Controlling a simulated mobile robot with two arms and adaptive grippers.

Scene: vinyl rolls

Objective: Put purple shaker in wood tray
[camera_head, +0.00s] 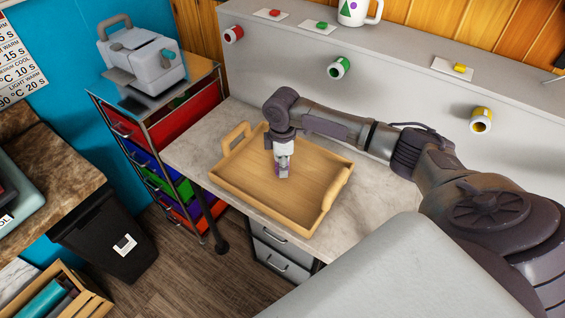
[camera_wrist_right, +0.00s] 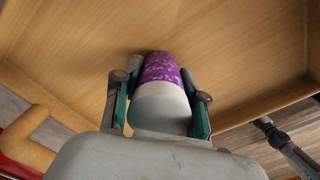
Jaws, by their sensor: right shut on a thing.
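The purple shaker (camera_wrist_right: 160,68) shows in the right wrist view with a purple patterned part and a pale rounded part. My right gripper (camera_wrist_right: 160,85) is shut on it, a finger on each side. In the head view the right gripper (camera_head: 283,165) points down inside the outline of the wood tray (camera_head: 240,185), near its middle, and the shaker (camera_head: 283,172) shows only as a small bit between the fingers. I cannot tell whether the shaker touches the tray floor. The tray also fills most of the right wrist view (camera_wrist_right: 60,50). My left gripper is not in view.
The tray has raised walls and two handles and sits on a marble-topped counter (camera_head: 200,150). A grey ledge behind holds a white mug (camera_head: 352,12). A drawer cart with a heat press (camera_head: 145,65) stands at left, near a black bin (camera_head: 105,240).

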